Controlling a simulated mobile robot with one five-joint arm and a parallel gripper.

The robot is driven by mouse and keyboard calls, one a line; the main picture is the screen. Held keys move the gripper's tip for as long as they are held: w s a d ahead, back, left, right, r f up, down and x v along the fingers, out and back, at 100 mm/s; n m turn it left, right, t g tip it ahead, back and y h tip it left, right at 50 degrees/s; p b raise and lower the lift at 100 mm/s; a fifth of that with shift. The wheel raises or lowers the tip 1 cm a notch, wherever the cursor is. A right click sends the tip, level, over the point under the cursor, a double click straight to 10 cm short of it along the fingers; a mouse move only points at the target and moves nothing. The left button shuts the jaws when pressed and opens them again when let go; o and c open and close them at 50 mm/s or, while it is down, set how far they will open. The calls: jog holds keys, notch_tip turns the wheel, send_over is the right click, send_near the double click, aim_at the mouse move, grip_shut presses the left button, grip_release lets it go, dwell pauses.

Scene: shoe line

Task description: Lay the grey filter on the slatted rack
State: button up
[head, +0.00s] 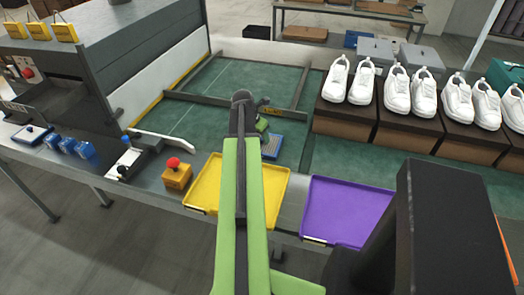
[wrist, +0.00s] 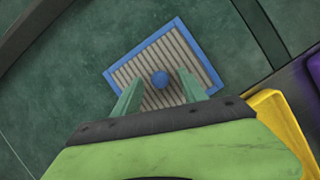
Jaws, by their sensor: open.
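A square panel with a blue frame, a grey-beige ribbed face and a round blue knob lies on the green belt; I take it as the grey filter (wrist: 143,72). It also shows in the head view (head: 271,148), just beyond the yellow tray. My gripper (wrist: 158,88) is open and empty, its two green fingers apart on either side of the knob in the wrist view. I cannot tell the height between fingertips and knob. In the head view my gripper (head: 262,124) is partly hidden by my arm. I cannot make out a separate slatted rack.
A yellow tray (head: 205,184) and a purple tray (head: 345,212) line the belt's near edge. A red-topped button box (head: 177,177) stands left. White shoes (head: 397,90) on brown boxes fill the right. Metal rails (head: 225,102) cross the green belt (head: 190,130), which has clear room left.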

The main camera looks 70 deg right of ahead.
aim_at(261, 139)
jog(key=shift+d+f, duration=0.15)
jog(key=shift+f, duration=0.1)
jog(key=shift+c, duration=0.2)
grip_shut()
jog(key=shift+r+p, duration=0.65)
jog(key=shift+p, duration=0.2)
notch_tip(261, 139, up, 4)
jog(key=p, duration=0.4)
jog(key=shift+s, duration=0.1)
jog(key=s+a+r+p, duration=0.2)
jog(key=s+r+p, duration=0.3)
jog(key=s, duration=0.6)
jog(key=shift+s+a+r+p, duration=0.15)
jog(key=shift+r+p, duration=0.2)
